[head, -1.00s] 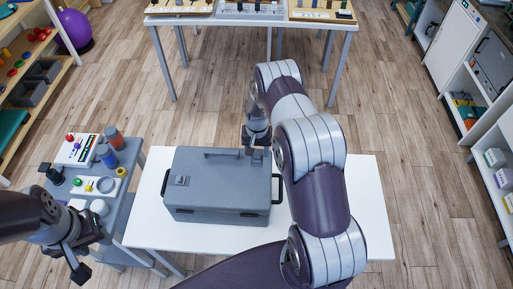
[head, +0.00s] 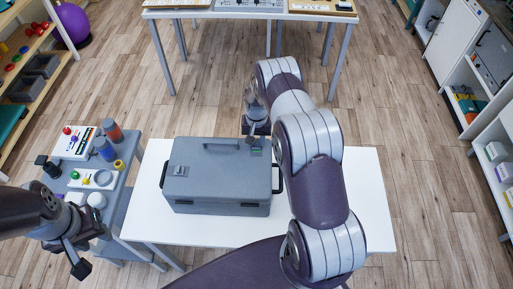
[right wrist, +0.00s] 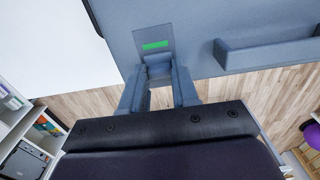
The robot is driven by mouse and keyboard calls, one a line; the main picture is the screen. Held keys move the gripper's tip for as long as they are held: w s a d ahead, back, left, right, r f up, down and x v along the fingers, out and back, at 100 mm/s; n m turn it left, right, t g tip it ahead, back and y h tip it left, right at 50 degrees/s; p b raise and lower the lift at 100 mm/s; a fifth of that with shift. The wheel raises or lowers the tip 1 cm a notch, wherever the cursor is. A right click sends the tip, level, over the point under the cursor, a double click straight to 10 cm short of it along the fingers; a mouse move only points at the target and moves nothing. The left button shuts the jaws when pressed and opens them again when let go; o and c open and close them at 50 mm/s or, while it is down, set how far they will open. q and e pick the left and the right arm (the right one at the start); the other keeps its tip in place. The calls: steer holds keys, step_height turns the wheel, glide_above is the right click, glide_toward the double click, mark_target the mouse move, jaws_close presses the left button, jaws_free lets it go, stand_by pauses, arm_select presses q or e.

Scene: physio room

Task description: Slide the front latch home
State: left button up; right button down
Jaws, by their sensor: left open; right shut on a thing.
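The grey case (head: 215,178) lies closed on the white table. A latch (head: 256,151) with a green strip sits at the right end of its lid, beneath my right gripper (head: 254,138). In the right wrist view the latch's plate and green strip (right wrist: 155,45) show clearly. My right gripper also shows there (right wrist: 158,88), its two fingers shut on the latch's raised tab (right wrist: 158,70). Another latch (head: 180,170) sits at the lid's left end. My left gripper (head: 80,256) is open and empty at the lower left, away from the case.
The white table (head: 195,228) has free room in front of the case. A grey side table on the left holds a device with buttons (head: 75,143), bottles and jars. The case's handle (right wrist: 265,55) stands beside the right gripper. Shelves line both sides.

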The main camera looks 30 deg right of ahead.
mark_target(257, 141)
steer(key=shift+w+d+f, duration=0.15)
steer(key=shift+w+d, duration=0.05)
steer(key=shift+w, duration=0.05)
arm_select(q)
steer(key=shift+w+f, duration=0.1)
steer(key=shift+f, duration=0.3)
arm_select(e)
steer(key=c, duration=0.8)
jaws_free()
steer(key=shift+c, duration=0.2)
steer(key=shift+r, duration=0.2)
steer(key=shift+w+r, duration=0.1)
steer(key=shift+r, duration=0.2)
arm_select(q)
step_height(257, 141, down, 5)
steer(key=b, duration=0.4)
steer(key=shift+r+b, duration=0.1)
steer(key=shift+b, duration=0.2)
arm_select(e)
step_height(257, 141, up, 12)
